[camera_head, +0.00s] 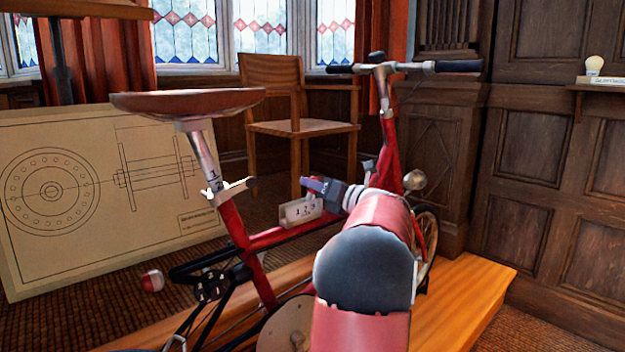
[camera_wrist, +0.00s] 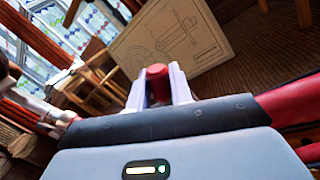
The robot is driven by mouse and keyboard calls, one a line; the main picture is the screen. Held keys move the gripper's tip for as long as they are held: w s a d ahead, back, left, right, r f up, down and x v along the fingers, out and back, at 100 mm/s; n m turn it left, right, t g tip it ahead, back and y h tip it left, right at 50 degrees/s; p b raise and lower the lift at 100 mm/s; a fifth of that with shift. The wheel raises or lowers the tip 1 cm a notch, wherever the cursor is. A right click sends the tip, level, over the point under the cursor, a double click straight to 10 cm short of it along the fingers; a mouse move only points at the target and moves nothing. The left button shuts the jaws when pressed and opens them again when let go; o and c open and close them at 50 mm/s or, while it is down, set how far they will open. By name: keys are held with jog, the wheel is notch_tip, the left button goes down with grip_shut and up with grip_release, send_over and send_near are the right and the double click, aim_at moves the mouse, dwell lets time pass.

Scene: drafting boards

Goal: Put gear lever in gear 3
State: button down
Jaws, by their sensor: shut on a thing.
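The red bicycle (camera_head: 268,238) stands with a small white gear plate (camera_head: 301,211) on its top tube, marked 1 2 3. My gripper (camera_head: 318,187) is just above and right of the plate. In the wrist view my gripper (camera_wrist: 158,82) has its two pale fingers closed on the red knob of the gear lever (camera_wrist: 157,73). In the head view the lever is mostly hidden by the fingers, and I cannot tell which number it stands at.
The saddle (camera_head: 188,102) is left of my gripper and the handlebar (camera_head: 405,67) is above right. A drawing board (camera_head: 100,250) leans behind the bicycle, with a wooden chair (camera_head: 300,127) beyond. The bicycle stands on a wooden platform (camera_head: 470,295).

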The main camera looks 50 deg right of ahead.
jog(key=c, duration=1.3)
grip_release()
jog(key=s, duration=0.7)
jog(key=shift+s+d+f, duration=0.25)
jog(key=shift+s+f, duration=0.1)
jog(key=shift+s, duration=0.05)
jog(key=shift+s, duration=0.1)
